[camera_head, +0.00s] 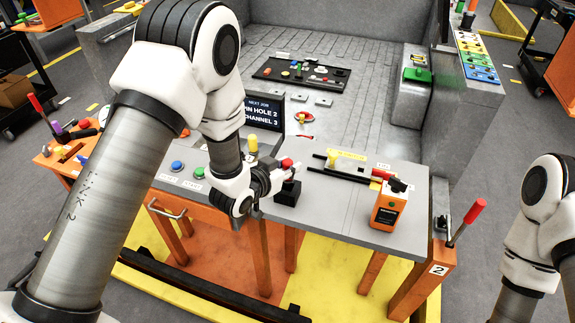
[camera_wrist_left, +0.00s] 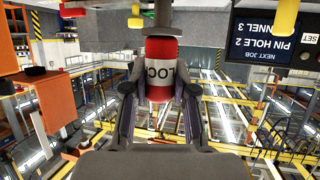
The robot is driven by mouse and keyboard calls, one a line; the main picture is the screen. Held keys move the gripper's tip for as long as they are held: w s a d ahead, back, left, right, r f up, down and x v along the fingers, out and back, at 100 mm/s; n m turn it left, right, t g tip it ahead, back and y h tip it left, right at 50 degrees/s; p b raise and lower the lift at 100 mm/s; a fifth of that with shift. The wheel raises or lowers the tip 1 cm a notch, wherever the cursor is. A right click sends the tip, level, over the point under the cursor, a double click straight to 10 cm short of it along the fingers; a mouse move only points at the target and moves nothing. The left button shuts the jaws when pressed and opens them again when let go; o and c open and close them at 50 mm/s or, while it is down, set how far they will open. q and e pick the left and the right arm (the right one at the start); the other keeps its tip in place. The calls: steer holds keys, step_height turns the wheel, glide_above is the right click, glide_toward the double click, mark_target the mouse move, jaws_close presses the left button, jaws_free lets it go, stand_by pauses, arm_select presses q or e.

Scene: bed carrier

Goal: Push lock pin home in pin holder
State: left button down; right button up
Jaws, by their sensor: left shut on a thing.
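The lock pin (camera_wrist_left: 160,52) has a red body with a white band lettered "LOC", as far as it shows in the left wrist view. My left gripper (camera_wrist_left: 161,92) is shut on it, with one finger on each side. The pin's red top (camera_head: 287,163) shows there, just above the black pin holder (camera_head: 288,193). How deep the pin sits in the holder is hidden by the fingers. My right gripper is out of the picture; only part of its arm shows at right.
An orange box (camera_head: 386,214) with a black top stands on the grey bench (camera_head: 345,215) at right. A screen (camera_head: 263,112) reads pin hole 2, channel 3. A red-handled lever (camera_head: 474,210) rises at far right.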

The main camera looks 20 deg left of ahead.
arm_select(q)
steer(key=shift+f+b, duration=1)
steer(key=shift+f, duration=0.3)
steer(key=c, duration=0.8)
jaws_free()
steer(key=shift+c, duration=0.2)
steer(key=v, duration=0.7)
steer(key=shift+s, duration=0.3)
steer(key=shift+r, duration=0.15)
